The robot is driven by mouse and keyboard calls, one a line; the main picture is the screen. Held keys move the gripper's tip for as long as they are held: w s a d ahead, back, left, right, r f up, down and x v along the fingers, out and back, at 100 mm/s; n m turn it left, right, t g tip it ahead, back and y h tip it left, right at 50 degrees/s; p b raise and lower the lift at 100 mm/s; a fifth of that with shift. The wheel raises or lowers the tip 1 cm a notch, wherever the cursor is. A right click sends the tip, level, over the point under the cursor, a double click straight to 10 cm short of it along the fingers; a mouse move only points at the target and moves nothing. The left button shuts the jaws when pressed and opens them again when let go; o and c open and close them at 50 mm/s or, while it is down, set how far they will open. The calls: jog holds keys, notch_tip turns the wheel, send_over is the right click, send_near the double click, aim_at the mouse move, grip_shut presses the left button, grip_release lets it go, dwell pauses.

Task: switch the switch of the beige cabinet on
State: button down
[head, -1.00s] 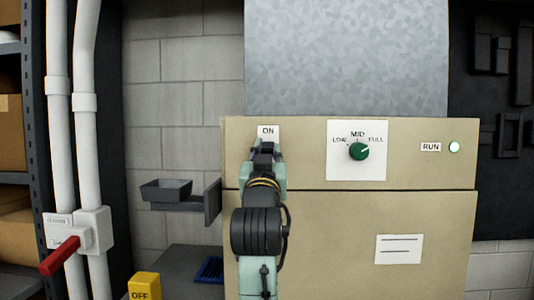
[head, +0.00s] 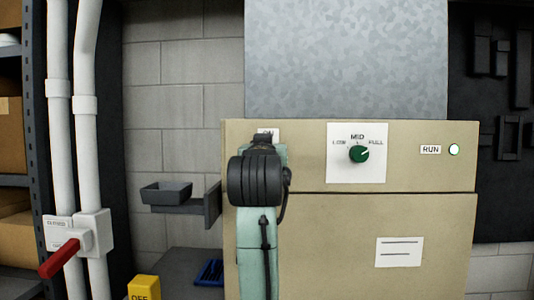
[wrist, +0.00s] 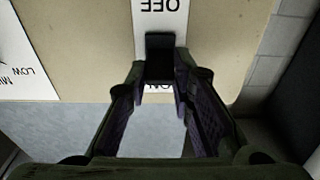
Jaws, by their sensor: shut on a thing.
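The beige cabinet (head: 325,240) faces me, with a white ON label (head: 268,132) at its upper left, now partly covered by my arm. In the wrist view, which is upside down, the dark switch lever (wrist: 160,50) stands out from a white plate (wrist: 172,22) marked OFF at one end and ON at the other. The ON end is mostly hidden behind the lever and fingers. My gripper (wrist: 160,76) is shut on the lever, one finger on each side. In the head view its tips are hidden behind my wrist. The lever's exact tilt cannot be told.
A green LOW/MID/FULL knob (head: 359,153) and a pale, bright RUN lamp (head: 454,150) are to the right. A grey tray (head: 166,192), a red-handled valve (head: 60,258) on white pipes and a yellow OFF block (head: 144,287) are to the left.

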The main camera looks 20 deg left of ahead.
dwell(0.3)
jog(key=c, duration=1.4)
grip_release()
jog(key=r+v, duration=0.1)
jog(key=v, duration=1.1)
jog(key=shift+f, duration=0.45)
